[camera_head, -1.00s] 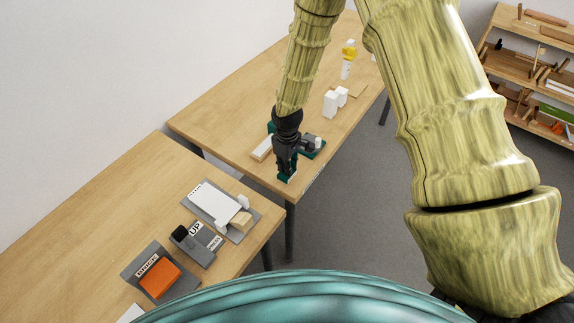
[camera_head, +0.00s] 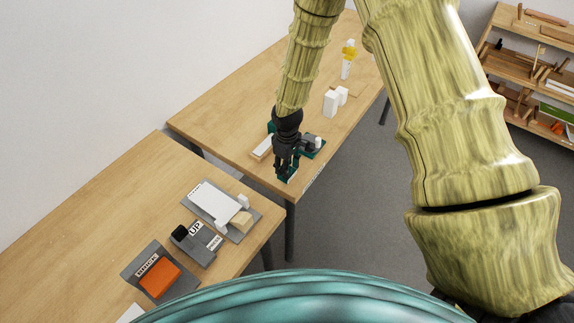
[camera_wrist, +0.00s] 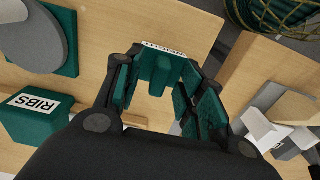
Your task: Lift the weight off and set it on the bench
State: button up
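My gripper (camera_head: 286,172) is low over the near right corner of the far bench (camera_head: 225,115). In the wrist view its fingers (camera_wrist: 160,92) are spread, with a teal block (camera_wrist: 160,68) between and beyond their tips. I cannot tell whether the fingers touch the block. A teal block labelled RIBS (camera_wrist: 35,118) and a grey round piece on a teal plate (camera_wrist: 70,45) are to the left.
The nearer bench (camera_head: 90,215) holds a clipboard-like tray (camera_head: 215,205), a grey UP fixture (camera_head: 197,243) and an orange block (camera_head: 159,277). White blocks (camera_head: 331,104) and a bottle (camera_head: 348,60) stand farther back. Shelves (camera_head: 535,70) are at the right.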

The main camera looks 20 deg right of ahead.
jog(key=shift+r, duration=0.2)
jog(key=shift+r+p, duration=2.25)
jog(key=shift+r, duration=1.1)
jog(key=shift+a, duration=0.1)
